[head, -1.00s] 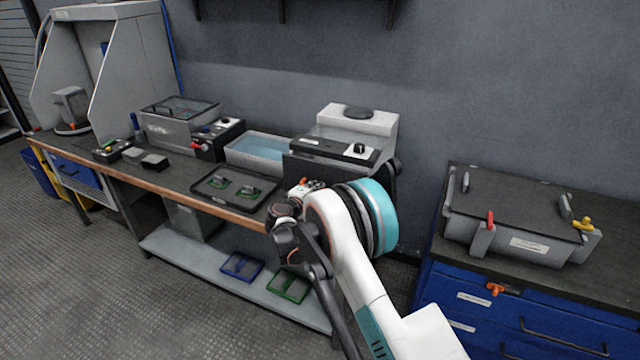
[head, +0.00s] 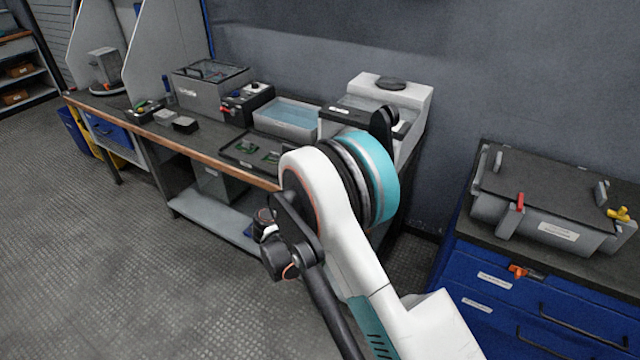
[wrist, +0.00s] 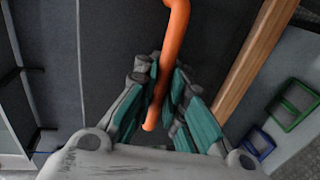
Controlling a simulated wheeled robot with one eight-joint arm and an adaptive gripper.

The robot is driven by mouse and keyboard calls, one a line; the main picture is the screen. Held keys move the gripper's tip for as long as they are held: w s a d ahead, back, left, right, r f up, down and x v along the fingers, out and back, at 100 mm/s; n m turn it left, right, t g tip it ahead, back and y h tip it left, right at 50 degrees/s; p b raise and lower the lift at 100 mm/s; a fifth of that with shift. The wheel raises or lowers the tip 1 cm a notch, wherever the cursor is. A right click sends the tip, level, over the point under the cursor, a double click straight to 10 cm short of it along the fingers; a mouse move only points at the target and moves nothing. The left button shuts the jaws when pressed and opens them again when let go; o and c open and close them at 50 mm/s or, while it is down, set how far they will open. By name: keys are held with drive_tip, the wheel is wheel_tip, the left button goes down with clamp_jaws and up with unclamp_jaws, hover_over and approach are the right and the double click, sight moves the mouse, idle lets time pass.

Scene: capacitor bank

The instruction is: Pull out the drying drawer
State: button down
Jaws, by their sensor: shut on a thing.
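In the wrist view, my gripper (wrist: 160,88) is shut on an orange bar handle (wrist: 175,30), its teal-padded fingers on either side of the bar. A dark flat panel (wrist: 115,50) lies behind the handle; I cannot tell whether it is the drying drawer's front. In the head view, the white-topped unit (head: 408,91) stands at the right end of the bench. My arm covers its lower front, so the drawer, the handle and my gripper are hidden there. How far the drawer is out cannot be seen.
The wooden bench edge (wrist: 255,62) runs close by the gripper, with a green tray (wrist: 312,88) and a blue tray (wrist: 246,143) below. A water basin (head: 288,116) stands left of the unit. A blue drawer cabinet (head: 500,290) is at right. The floor left is clear.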

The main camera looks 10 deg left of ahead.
drive_tip(key=c, duration=1.9)
unclamp_jaws()
drive_tip(key=shift+c, duration=0.2)
drive_tip(key=v, duration=1.2)
